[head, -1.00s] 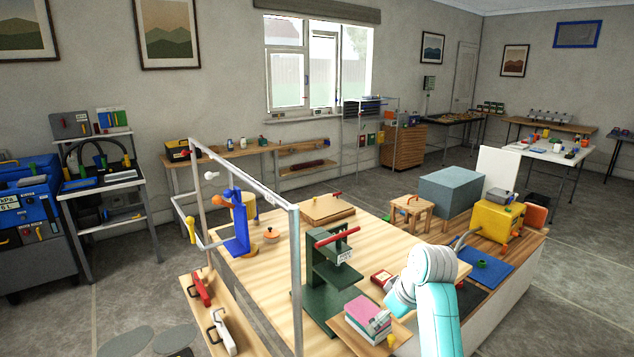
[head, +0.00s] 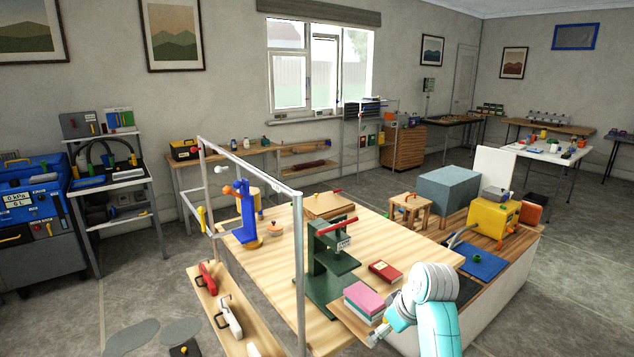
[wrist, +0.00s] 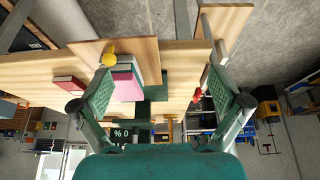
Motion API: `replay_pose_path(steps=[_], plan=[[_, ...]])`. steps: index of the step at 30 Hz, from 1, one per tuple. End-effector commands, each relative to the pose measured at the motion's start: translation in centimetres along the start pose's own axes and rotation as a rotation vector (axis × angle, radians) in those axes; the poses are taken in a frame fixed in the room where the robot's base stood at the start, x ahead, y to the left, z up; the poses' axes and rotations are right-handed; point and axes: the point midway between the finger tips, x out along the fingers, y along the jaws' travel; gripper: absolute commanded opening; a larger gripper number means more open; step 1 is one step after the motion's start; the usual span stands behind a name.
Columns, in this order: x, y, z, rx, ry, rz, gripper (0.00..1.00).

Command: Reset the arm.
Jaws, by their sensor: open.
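My arm (head: 432,300) shows in the head view at the lower right, over the right edge of the wooden bench (head: 400,248). My gripper (wrist: 160,98) is open in the wrist view, its two green-padded fingers wide apart with nothing held between them. In the head view its end lies low beside the pink books (head: 363,298); the fingers are too small to read there. The wrist view looks across the bench with the scene upside down, and the books (wrist: 128,84) show beyond the left finger.
A green press (head: 328,262) with a red handle stands on the bench near the books. A red book (head: 385,271) lies behind my arm. A metal frame (head: 299,270) rises at the bench's left edge. A yellow box (head: 493,220) and blue mat (head: 483,264) are at the right.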

Motion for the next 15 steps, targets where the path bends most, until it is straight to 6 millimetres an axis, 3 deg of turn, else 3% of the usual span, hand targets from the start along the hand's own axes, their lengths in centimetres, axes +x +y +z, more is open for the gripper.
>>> replay_pose_path(steps=[8,15], plan=[[3.0,-0.8,2.4,0.035,0.030,0.023,0.99],[7.1,-2.4,6.3,0.088,0.079,0.061,0.99]])
